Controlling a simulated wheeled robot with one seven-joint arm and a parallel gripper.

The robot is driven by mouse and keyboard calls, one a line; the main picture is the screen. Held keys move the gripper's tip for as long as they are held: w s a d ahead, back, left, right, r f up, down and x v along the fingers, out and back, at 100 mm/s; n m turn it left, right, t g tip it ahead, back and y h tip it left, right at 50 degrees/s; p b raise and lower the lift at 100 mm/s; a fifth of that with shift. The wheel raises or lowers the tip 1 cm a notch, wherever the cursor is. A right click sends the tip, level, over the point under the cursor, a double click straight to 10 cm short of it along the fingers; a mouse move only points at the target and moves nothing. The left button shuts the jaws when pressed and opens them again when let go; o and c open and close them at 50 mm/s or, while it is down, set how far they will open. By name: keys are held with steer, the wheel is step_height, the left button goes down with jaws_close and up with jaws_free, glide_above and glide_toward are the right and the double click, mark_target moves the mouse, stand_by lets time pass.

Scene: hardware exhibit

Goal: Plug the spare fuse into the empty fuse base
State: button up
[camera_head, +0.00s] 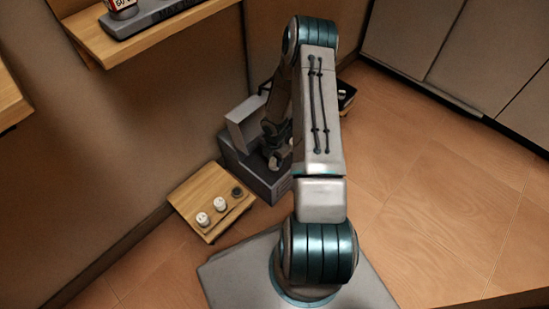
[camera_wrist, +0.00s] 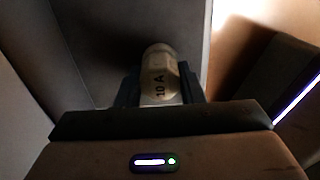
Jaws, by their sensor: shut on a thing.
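The spare fuse (camera_wrist: 158,68) is a pale, rounded cylinder marked "10 A" in the wrist view. My gripper (camera_wrist: 160,90) is shut on it, with one dark finger on each side. In the head view my gripper is low over the grey box, largely hidden by my arm, and the fuse cannot be made out.
The grey box (camera_head: 250,178) has a raised pale panel (camera_head: 246,122) at its back left. Grey walls stand close around the fuse in the wrist view. A wooden shelf (camera_head: 130,40) is at upper left. The floor (camera_head: 430,200) to the right is clear.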

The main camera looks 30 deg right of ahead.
steer(key=shift+f, duration=0.25)
stand_by(0.6)
steer(key=o, duration=1.5)
steer(key=shift+r+p, duration=3.05)
steer(key=shift+r, duration=0.5)
